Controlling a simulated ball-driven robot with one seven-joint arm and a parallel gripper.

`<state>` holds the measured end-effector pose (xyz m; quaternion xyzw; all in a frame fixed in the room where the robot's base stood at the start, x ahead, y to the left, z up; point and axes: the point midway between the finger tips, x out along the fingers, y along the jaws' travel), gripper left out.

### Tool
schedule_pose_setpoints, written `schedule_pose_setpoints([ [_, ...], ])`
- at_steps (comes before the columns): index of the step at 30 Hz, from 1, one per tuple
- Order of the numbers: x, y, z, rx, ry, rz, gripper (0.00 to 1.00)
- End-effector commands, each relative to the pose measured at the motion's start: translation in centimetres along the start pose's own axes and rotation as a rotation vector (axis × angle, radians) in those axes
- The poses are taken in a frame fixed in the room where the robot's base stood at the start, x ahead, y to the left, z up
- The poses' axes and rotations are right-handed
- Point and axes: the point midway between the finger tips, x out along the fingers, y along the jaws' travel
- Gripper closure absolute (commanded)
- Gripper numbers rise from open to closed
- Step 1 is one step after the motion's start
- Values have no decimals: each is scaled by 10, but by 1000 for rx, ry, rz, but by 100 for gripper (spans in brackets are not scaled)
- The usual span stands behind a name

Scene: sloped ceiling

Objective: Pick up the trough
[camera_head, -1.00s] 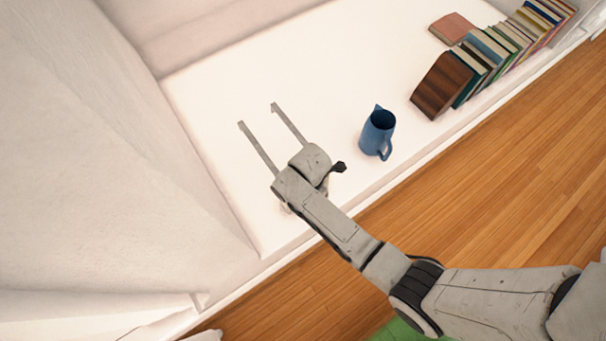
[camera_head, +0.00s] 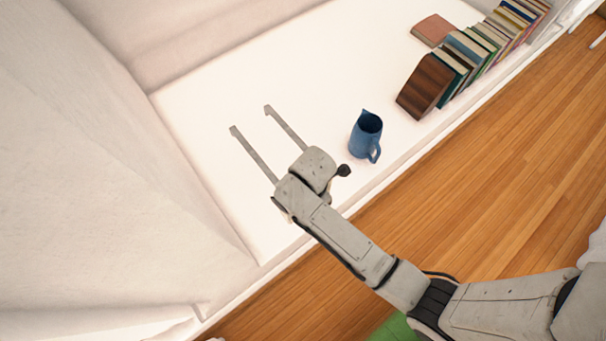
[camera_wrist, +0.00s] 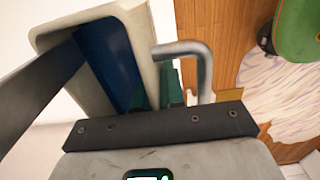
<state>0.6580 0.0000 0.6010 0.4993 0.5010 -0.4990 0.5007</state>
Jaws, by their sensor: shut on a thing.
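My gripper (camera_head: 251,118) is above the white shelf, its two long fingers pointing to the upper left and set wide apart. It is shut on the trough, but no trough outline stands out against the white between the fingers in the head view. In the wrist view, a pale box-like form with a dark blue inner side (camera_wrist: 108,58) lies just past the gripper mount (camera_wrist: 160,128). I cannot tell how much of that form is the trough.
A blue jug (camera_head: 365,138) stands on the shelf right of my gripper. A row of books (camera_head: 470,62) and a flat reddish book (camera_head: 433,29) lie farther right. A sloped white wall (camera_head: 110,130) is at the left. Wooden floor (camera_head: 480,200) and something green (camera_head: 393,329) are below.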

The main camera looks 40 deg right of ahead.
Motion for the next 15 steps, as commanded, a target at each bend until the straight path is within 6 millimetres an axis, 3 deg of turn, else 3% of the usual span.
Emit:
schedule_pose_setpoints([
  [2,-21,-15,0,0,0,3,100],
  [9,-41,-68,0,-1,-1,0,100],
  [15,-52,-92,0,0,-1,1,100],
])
